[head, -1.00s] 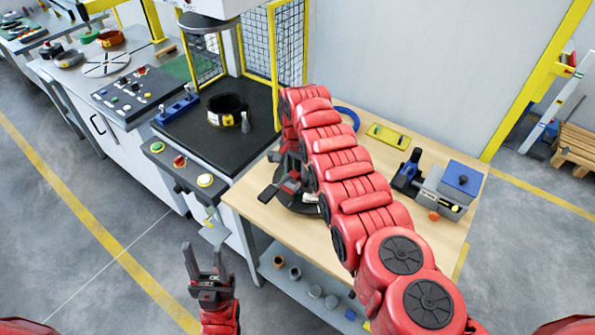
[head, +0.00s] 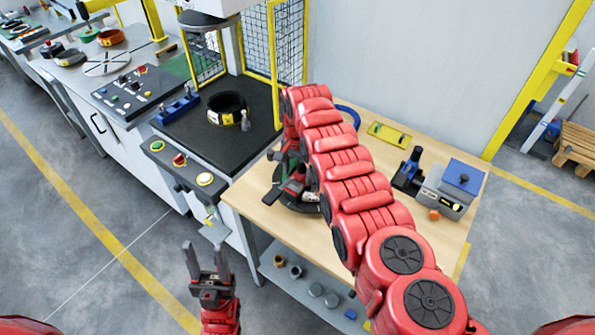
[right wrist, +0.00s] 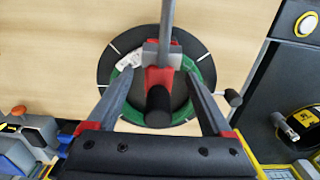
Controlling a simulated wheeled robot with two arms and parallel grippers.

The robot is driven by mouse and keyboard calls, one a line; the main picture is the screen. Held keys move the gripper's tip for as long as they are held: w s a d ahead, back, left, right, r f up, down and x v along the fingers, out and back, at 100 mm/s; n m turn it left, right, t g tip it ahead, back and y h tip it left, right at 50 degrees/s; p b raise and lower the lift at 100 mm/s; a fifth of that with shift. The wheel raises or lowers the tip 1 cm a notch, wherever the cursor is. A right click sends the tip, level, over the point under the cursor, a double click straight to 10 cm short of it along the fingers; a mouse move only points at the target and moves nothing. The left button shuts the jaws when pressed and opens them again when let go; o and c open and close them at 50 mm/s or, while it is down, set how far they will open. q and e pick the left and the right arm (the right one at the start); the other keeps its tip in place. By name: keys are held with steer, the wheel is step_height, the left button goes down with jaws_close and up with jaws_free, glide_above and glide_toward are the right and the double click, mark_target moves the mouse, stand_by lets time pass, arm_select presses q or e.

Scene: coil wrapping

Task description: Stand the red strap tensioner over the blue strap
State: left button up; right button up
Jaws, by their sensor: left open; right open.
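The red strap tensioner (right wrist: 160,76), with a black knob and a grey bar, stands over a green ring (right wrist: 124,86) on a round black plate (right wrist: 105,70) in the right wrist view. It is partly visible beside my right arm in the head view (head: 292,188). My right gripper (right wrist: 161,73) is open, its fingers on either side of the tensioner; contact cannot be told. A blue ring-shaped thing (head: 350,114), possibly the blue strap, lies on the wooden table, partly behind my right arm. My left gripper (head: 207,262) is open and empty over the floor.
The wooden table (head: 440,235) also holds a yellow tray (head: 389,134) and a grey-blue device (head: 455,186) at the right. At the left, a black machine bed (head: 190,132) carries a dark coil (head: 227,106) with a yellow label. A lower shelf holds small parts.

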mark_target(298, 176)
steer(key=shift+r+p, duration=0.45)
steer(key=shift+r, duration=0.25)
steer(key=shift+b, duration=0.35)
step_height(298, 176, up, 12)
steer(key=b, duration=0.2)
steer(key=shift+f, duration=0.25)
